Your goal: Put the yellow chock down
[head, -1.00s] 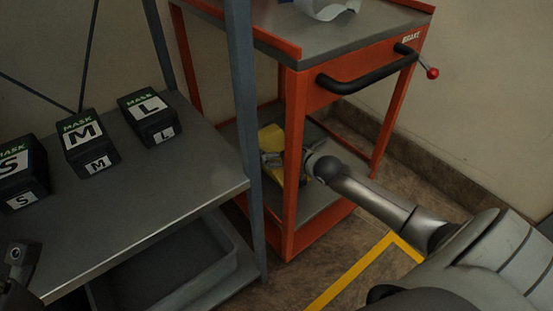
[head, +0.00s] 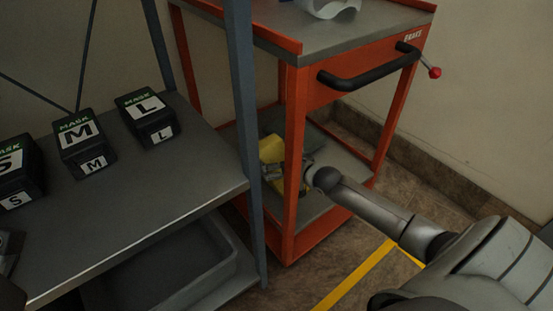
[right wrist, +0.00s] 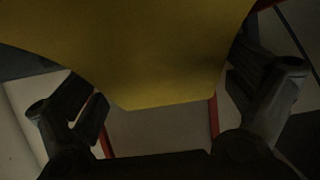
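The yellow chock (head: 272,149) is in the lower part of the orange cart, partly hidden behind its front post. My right gripper (head: 272,178) reaches in past this post and is at the chock. In the right wrist view, the chock (right wrist: 135,50) fills the top middle, between the two fingers of my right gripper (right wrist: 165,98).
The orange cart (head: 295,165) has a black handle (head: 365,78) and a red-knobbed lever (head: 434,72). A grey shelf unit (head: 135,205) with mask boxes S (head: 18,170), M (head: 82,143) and L (head: 147,117) stands left. The lower shelf right of the front post has bare room.

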